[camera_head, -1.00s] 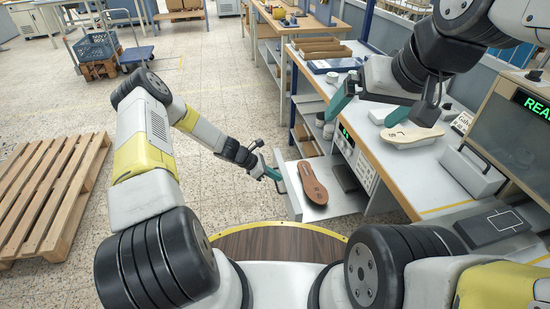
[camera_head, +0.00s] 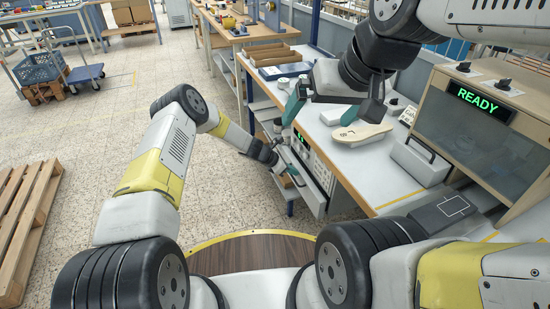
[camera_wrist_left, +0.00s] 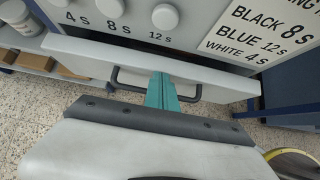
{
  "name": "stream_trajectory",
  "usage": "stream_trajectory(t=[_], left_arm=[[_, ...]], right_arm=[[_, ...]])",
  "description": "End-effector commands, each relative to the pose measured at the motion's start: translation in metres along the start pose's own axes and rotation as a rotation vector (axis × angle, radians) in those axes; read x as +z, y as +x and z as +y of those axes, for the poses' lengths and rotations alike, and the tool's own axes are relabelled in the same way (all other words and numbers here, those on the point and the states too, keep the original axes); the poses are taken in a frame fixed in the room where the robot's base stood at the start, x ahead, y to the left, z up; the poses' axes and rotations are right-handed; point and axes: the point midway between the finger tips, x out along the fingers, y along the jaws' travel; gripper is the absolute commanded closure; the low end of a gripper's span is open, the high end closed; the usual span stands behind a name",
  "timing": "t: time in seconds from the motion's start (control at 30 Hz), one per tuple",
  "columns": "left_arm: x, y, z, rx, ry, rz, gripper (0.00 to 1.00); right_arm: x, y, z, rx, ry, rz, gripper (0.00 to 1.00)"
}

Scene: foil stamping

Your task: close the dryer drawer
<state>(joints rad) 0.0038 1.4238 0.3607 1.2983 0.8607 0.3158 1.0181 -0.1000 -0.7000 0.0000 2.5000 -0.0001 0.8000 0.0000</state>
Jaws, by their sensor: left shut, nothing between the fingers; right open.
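In the left wrist view the pale drawer front (camera_wrist_left: 225,82) carries a dark bar handle (camera_wrist_left: 118,80) below the dryer's knobs. My left gripper (camera_head: 287,176) is shut and empty, its teal fingertips (camera_wrist_left: 162,88) against or just at the drawer front by the handle. The drawer's inside is hidden. My right gripper (camera_head: 322,112) is open and empty above the bench.
A machine showing READY (camera_head: 490,115) stands at the right. A wooden pallet (camera_head: 25,215) lies on the floor at left.

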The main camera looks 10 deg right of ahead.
Motion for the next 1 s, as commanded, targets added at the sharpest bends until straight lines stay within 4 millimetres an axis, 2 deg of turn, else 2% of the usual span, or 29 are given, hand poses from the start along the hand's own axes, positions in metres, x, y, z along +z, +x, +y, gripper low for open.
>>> stream_trajectory(t=[0.23, 0.73, 0.87, 1.0], left_arm=[[0.013, 0.015, -0.001, -0.001, 0.001, 0.001, 1.0], [0.019, 0.018, 0.0, 0.003, 0.0, -0.003, 1.0], [0.022, 0.01, 0.003, 0.003, 0.001, -0.005, 1.0], [0.024, -0.01, 0.009, 0.002, 0.003, -0.002, 1.0]], right_arm=[[0.0, 0.0, 0.0, 0.0, 0.0, 0.0, 0.0], [0.0, 0.0, 0.0, 0.0, 0.0, 0.0, 0.0], [0.0, 0.0, 0.0, 0.0, 0.0, 0.0, 0.0], [0.0, 0.0, 0.0, 0.0, 0.0, 0.0, 0.0]])
